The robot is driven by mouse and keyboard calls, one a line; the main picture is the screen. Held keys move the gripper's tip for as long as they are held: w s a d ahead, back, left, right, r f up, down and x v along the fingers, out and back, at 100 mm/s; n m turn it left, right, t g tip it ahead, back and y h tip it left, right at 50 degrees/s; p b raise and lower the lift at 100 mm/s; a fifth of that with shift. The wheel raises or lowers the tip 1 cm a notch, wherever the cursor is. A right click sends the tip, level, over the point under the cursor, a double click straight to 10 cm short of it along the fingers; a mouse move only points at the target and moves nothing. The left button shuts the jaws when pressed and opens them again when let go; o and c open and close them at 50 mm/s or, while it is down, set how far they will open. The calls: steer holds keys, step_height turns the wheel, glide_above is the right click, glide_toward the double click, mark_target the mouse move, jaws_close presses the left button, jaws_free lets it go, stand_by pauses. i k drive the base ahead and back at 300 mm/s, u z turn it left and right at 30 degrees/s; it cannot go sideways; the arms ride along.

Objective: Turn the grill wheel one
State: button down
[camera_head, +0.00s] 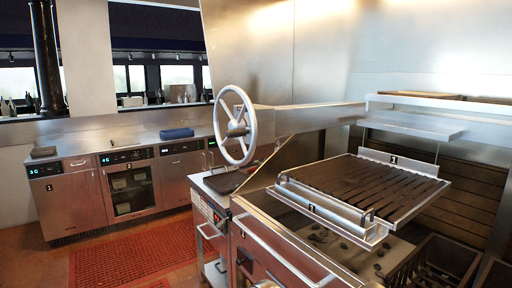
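The grill wheel (219,101) is a silver spoked handwheel. It stands upright near the middle of the view, at the left end of a horizontal metal beam (310,118). Its rim and hub show clearly, and nothing is seen touching it. The slatted grill grate (370,187) lies to the right and lower, in a metal frame with labels that read 1. The grate sits above a bed with several dark lumps. My gripper is not seen in this view.
A grill cabinet (270,258) with bar handles fills the lower middle. A small side unit (208,216) stands below the wheel. A red mat (125,250) covers open floor at lower left.

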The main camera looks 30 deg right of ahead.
mark_target(237, 127)
steer(key=u, duration=0.05)
steer(key=i, duration=1)
steer(key=z, duration=0.05)
